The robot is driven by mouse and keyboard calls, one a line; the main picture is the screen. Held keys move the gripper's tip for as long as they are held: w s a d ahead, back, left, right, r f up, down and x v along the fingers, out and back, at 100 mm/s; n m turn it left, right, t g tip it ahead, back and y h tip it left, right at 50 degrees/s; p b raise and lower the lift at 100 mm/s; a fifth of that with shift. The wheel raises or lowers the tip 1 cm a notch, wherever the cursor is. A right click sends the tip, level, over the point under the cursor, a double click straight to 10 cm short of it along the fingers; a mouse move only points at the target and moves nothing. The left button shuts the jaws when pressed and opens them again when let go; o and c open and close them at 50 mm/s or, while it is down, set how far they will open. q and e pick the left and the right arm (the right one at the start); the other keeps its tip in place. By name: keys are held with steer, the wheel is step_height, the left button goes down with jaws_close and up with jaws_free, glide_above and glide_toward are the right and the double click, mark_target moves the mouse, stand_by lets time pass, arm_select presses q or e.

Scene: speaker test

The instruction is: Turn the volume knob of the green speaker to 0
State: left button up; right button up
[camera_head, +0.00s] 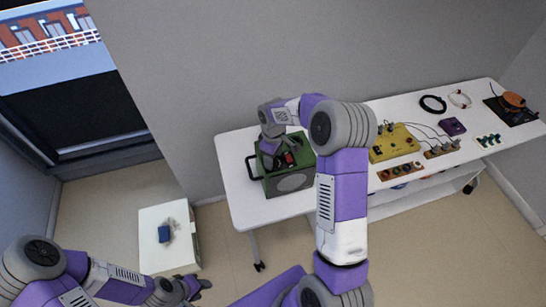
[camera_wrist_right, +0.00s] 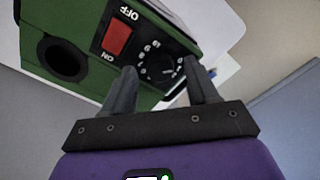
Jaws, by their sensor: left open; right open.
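The green speaker (camera_head: 292,183) stands at the left end of the white table. In the right wrist view the speaker (camera_wrist_right: 75,17) shows a black panel with a red ON/OFF switch (camera_wrist_right: 117,37) and a black volume knob (camera_wrist_right: 165,66) inside a numbered dial. The knob's pointer setting is too small to tell. My right gripper (camera_head: 278,150) reaches down over the speaker. Its open fingers (camera_wrist_right: 163,76) lie to either side of the dial in that view; I cannot tell whether they touch the knob. My left gripper (camera_head: 194,287) is open and empty at the lower left, away from the speaker.
A yellow box (camera_head: 394,143) with cables, a purple box (camera_head: 452,126) and coloured parts stand right of the speaker on the table (camera_head: 262,212). A low white cabinet (camera_head: 160,258) bearing a blue object (camera_head: 165,234) stands at the left. My right arm hides part of the table.

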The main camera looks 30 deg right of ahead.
step_height(320, 180, up, 7)
arm_select(q)
steer(key=shift+r, duration=0.3)
arm_select(e)
steer(key=shift+f, duration=0.1)
stand_by(0.4)
